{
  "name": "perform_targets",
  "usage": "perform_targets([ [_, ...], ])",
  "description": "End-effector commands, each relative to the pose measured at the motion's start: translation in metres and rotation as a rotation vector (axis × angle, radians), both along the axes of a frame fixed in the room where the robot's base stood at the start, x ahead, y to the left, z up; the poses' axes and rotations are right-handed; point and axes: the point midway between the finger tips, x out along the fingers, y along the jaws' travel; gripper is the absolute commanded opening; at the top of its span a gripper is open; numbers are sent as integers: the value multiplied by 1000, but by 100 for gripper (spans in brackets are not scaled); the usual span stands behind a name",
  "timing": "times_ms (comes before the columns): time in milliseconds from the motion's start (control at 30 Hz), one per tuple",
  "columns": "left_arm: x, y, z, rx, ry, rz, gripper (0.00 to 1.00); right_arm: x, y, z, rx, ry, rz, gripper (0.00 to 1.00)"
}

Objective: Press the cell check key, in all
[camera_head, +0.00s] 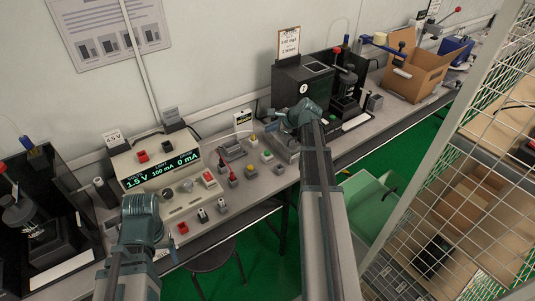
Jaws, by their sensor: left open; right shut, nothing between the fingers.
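A beige bench tester (155,172) stands at the left of the bench. Its lit display (162,168) reads 1.5 V, 100 mA and 0 mA. Small boxes with coloured buttons sit on the bench to its right, among them a yellow one (249,170), a green one (267,156) and a red one (208,178). I cannot read which is the cell check key. My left gripper (140,206) is open, in front of the tester; its fingers are mostly hidden by the wrist. My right gripper (283,126) is shut and empty, over the bench right of the button boxes.
A black machine (298,88) with a clipboard on top stands behind my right gripper. A cardboard box (415,75) is further right. Dark equipment (38,225) fills the far left. A green bin (370,205) and wire mesh (490,130) lie right of my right arm.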

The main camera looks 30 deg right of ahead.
Motion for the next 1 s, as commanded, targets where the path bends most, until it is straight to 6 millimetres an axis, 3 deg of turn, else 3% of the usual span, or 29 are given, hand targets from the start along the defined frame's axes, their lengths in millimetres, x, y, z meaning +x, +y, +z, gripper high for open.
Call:
perform_targets([
  [367, 0, 0, -11, 0, 0, 0, 76, 0, 1, -12, -1, 0, 2, 0],
  [1000, 0, 0, -86, 0, 0, -1, 76, 0, 1, -87, -2, 0, 3, 0],
])
